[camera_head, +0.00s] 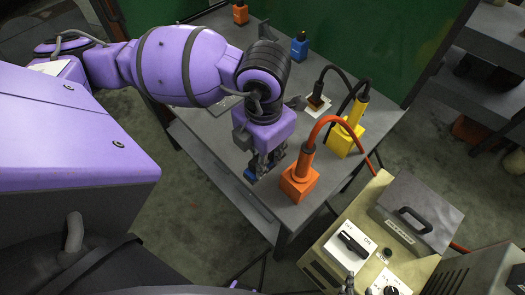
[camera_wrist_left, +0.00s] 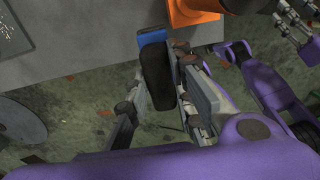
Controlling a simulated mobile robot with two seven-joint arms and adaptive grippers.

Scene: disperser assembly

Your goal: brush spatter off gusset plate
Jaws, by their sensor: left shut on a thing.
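My left gripper (camera_head: 262,163) is low at the table's front edge beside an orange block. The left wrist view shows its fingers (camera_wrist_left: 163,105) closed around a dark, upright handle-like piece, perhaps the brush. A blue block (camera_wrist_left: 152,37) is right beyond that piece; it also shows in the head view (camera_head: 250,174). I cannot tell whether the dark piece sits in the block. A speckled grey plate (camera_wrist_left: 15,35), perhaps the gusset plate, lies on the table at upper left of the wrist view.
The orange block (camera_head: 299,183) holds a tool with an orange cable. A yellow block (camera_head: 344,140) with a tool stands behind it. A beige power box (camera_head: 330,252) with switches stands at the right. A green screen (camera_head: 350,35) closes the back. The grey table (camera_head: 215,150) is partly bare.

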